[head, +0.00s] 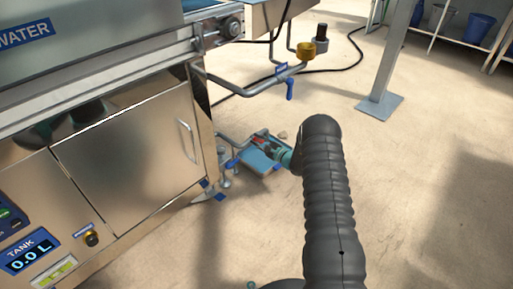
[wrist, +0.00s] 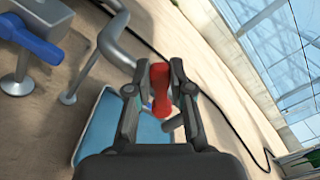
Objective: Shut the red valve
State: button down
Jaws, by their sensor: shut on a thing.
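The red valve handle (wrist: 159,88) stands between my gripper's two fingers in the wrist view. In the head view the red valve (head: 260,138) shows small, low beside the machine on a grey pipe, partly hidden by my gripper. My gripper (wrist: 157,100) is shut on the red handle, with one finger on each side. In the head view my gripper (head: 276,150) is small and reaches it from the right. The valve body is mostly hidden behind the handle and fingers.
A blue tray (wrist: 95,135) lies on the floor below the valve. A blue-handled valve (wrist: 38,42) is at upper left in the wrist view. Another blue handle (head: 290,88) hangs from the upper pipe. The steel cabinet (head: 130,150) stands left; open floor lies right.

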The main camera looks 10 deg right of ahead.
jog(key=shift+w+d+r+m+b, duration=0.2)
jog(key=shift+w+d+m, duration=0.3)
jog(key=shift+m, duration=1.05)
jog(key=shift+w+d+r+m+b, duration=0.1)
jog(key=shift+w+d+r+m, duration=0.35)
jog(key=shift+m, duration=1.05)
jog(key=shift+w+d+r+m+b, duration=0.2)
jog(key=shift+d+m, duration=0.45)
jog(key=shift+m, duration=0.9)
jog(key=shift+f, duration=0.1)
jog(key=c, duration=1)
grip_release()
jog(key=v, duration=1.2)
jog(key=shift+a, duration=0.1)
